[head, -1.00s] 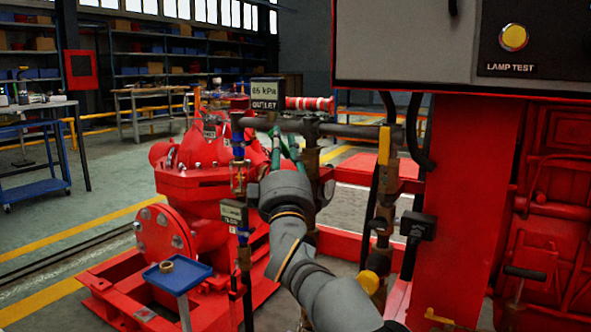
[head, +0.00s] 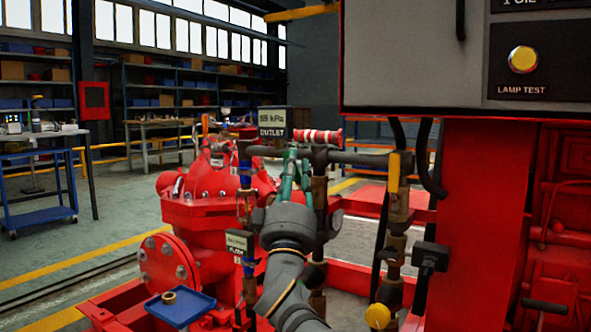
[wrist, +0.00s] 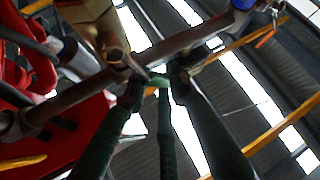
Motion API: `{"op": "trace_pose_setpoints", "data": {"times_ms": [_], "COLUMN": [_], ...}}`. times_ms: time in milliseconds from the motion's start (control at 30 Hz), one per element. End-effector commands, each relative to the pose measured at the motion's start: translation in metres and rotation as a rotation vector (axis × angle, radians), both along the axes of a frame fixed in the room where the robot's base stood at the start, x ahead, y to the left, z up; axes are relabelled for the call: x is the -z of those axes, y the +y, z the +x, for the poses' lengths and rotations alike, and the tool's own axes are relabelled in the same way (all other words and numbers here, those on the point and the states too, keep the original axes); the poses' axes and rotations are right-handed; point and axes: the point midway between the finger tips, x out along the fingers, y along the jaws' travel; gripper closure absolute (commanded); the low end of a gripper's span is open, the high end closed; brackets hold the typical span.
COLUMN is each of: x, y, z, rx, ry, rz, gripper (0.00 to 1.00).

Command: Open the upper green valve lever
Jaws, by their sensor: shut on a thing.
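The upper green valve lever (wrist: 160,79) shows in the wrist view as a small green piece between my fingertips, just under a dark horizontal pipe. My gripper (wrist: 161,84) reaches up from below and its dark green fingers are shut on the lever. In the head view my gripper (head: 293,158) points up at the horizontal pipe (head: 350,158), right of the OUTLET display (head: 272,122). There the lever cannot be told apart from the green fingers, and my wrist hides what is behind it.
A yellow handle (head: 395,172) stands upright on the pipe to the right. A red-and-white striped cylinder (head: 318,136) is behind the pipe. A lower display (head: 239,243) is left of my wrist. The control panel (head: 415,60) overhangs at the upper right.

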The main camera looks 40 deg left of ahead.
Motion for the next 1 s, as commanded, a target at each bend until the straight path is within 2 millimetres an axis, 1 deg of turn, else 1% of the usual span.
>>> {"op": "trace_pose_setpoints", "data": {"times_ms": [33, 67, 367, 400, 767, 1000], "x": [-0.001, -0.001, -0.001, -0.001, 0.001, 0.01], "y": [-0.002, -0.002, -0.001, -0.001, -0.001, -0.006], "z": [0.002, 0.002, 0.001, 0.001, 0.0, -0.01], "rx": [0.005, 0.005, 0.003, 0.002, 0.003, 0.001], "ry": [-0.001, -0.001, -0.002, -0.002, -0.001, 0.001], "rz": [0.001, 0.001, -0.001, -0.001, -0.001, -0.003], "gripper": [1.0, 0.75, 0.58, 0.56, 0.56, 0.56]}}
